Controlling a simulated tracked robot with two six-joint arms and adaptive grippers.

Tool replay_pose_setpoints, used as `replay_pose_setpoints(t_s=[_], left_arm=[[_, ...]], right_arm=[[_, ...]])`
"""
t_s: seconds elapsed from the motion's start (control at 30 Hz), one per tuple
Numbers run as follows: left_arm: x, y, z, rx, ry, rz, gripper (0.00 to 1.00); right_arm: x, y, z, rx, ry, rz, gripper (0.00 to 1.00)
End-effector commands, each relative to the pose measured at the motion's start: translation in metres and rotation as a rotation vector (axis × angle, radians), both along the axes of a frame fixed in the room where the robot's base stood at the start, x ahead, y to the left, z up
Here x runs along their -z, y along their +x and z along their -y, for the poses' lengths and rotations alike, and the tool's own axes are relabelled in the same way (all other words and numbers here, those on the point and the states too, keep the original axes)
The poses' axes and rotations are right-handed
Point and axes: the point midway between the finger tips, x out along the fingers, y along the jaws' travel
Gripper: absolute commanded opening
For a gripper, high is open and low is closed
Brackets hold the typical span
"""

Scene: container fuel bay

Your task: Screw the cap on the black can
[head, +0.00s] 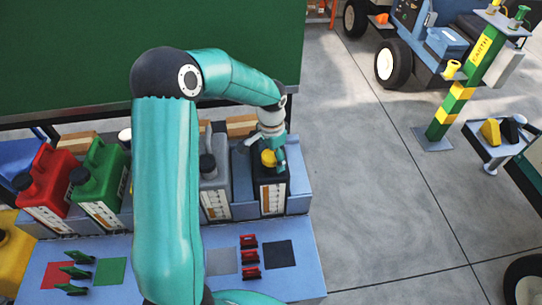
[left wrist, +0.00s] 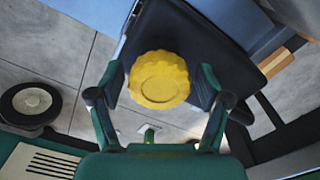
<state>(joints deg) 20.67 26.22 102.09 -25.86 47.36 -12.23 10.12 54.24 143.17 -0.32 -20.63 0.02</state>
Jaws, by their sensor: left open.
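The black can (head: 272,196) stands upright at the right end of the row of cans, with a pale label on its front. The yellow cap (head: 268,157) is at the top of the black can, and it also shows in the left wrist view (left wrist: 160,82). I cannot tell how tightly it sits on the neck. My left gripper (head: 274,158) is at the cap from above. In the left wrist view its open fingers are on either side of the cap, with small gaps. The black can's top (left wrist: 205,50) lies behind the cap. My right gripper is not in view.
A grey can (head: 215,180) stands just left of the black can. Green (head: 100,180) and red (head: 48,185) cans stand further left. The blue bench (head: 305,262) holds red clips (head: 250,258), green clips and coloured squares. Clear floor lies to the right, before a green-yellow post (head: 455,100).

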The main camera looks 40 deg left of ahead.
Motion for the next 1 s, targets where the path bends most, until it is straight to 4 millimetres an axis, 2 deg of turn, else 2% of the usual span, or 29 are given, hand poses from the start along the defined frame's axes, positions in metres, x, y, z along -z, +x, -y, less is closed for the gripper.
replay_pose_setpoints(t_s=[0.03,0.07,0.4,0.47,0.53,0.57,0.67,1.0], left_arm=[[0.0,0.0,0.0,0.0,0.0,0.0,0.75],[0.0,0.0,0.0001,0.0,0.0,0.0,0.7],[-0.0001,0.0002,0.0001,0.001,0.0,0.0,0.14],[-0.0002,0.0003,0.0001,0.004,0.0,0.0,0.14],[-0.0008,0.0003,0.0002,0.029,0.0,0.0,0.15],[-0.0001,0.0004,0.0003,0.026,0.0,0.0,0.61],[-0.0001,0.0005,0.0003,0.025,0.0,0.0,0.77],[-0.0015,0.0006,0.0006,0.025,0.0,0.0,0.77]], right_arm=[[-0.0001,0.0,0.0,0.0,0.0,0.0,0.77],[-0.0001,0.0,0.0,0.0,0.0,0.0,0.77],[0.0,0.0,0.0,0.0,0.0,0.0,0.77],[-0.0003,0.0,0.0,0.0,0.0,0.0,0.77],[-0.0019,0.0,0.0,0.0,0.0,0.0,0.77],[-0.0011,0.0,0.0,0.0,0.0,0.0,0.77],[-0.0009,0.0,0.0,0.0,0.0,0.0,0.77],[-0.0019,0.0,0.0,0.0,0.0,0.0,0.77]])
